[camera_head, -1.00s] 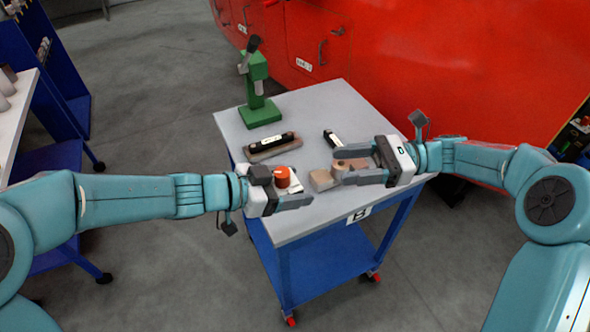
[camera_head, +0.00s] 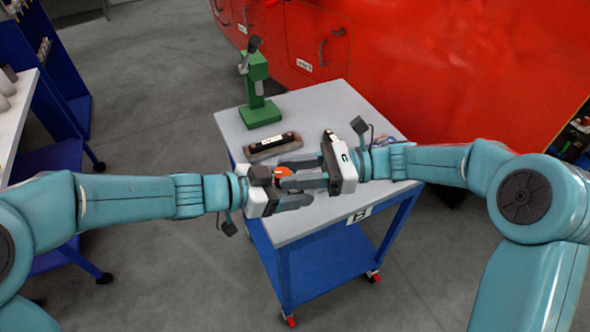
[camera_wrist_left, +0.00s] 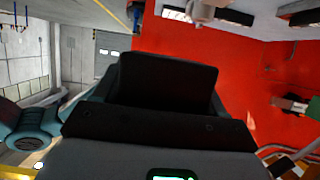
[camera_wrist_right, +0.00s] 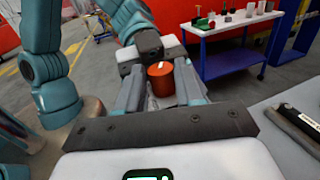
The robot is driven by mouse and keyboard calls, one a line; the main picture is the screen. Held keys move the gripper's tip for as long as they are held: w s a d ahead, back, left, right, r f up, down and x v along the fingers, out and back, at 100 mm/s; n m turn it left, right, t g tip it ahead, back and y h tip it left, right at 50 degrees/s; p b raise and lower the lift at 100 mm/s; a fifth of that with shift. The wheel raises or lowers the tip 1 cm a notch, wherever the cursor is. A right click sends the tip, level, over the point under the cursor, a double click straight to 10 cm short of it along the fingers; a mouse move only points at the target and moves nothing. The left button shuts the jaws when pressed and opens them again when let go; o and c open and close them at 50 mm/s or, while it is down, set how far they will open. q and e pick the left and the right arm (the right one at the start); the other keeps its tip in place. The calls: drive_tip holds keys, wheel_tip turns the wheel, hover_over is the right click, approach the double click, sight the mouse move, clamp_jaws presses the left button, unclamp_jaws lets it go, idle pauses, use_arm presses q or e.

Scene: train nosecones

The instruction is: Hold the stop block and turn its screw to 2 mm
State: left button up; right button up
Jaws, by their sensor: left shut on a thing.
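The stop block shows mainly as its orange-red round screw head (camera_head: 282,172), held in my left gripper (camera_head: 284,190) above the front left part of the table. My left gripper is shut on the block, whose body is mostly hidden by the jaws. In the right wrist view the screw head (camera_wrist_right: 161,82) has a white mark on top. My right gripper (camera_head: 290,174) reaches in from the right. Its two fingers lie on either side of the screw head and look open.
The red train body (camera_head: 400,60) stands behind. A blue shelf unit (camera_head: 60,70) stands at the left.

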drive_tip(key=c, duration=0.5)
drive_tip(key=shift+n+g, duration=0.3)
drive_tip(key=shift+g, duration=0.2)
drive_tip(key=n+g+h, duration=0.1)
drive_tip(key=n+g, duration=0.1)
drive_tip(key=w+n+g, duration=0.1)
drive_tip(key=g, duration=0.2)
drive_tip(key=shift+a+n+h, duration=0.2)
drive_tip(key=shift+n+h, duration=0.2)
drive_tip(key=shift+w+n+g+h, duration=0.1)
drive_tip(key=shift+n+g+h, duration=0.85)
drive_tip(key=shift+g, duration=0.65)
drive_tip(key=o, duration=1.1)
drive_tip(key=shift+c, duration=0.2)
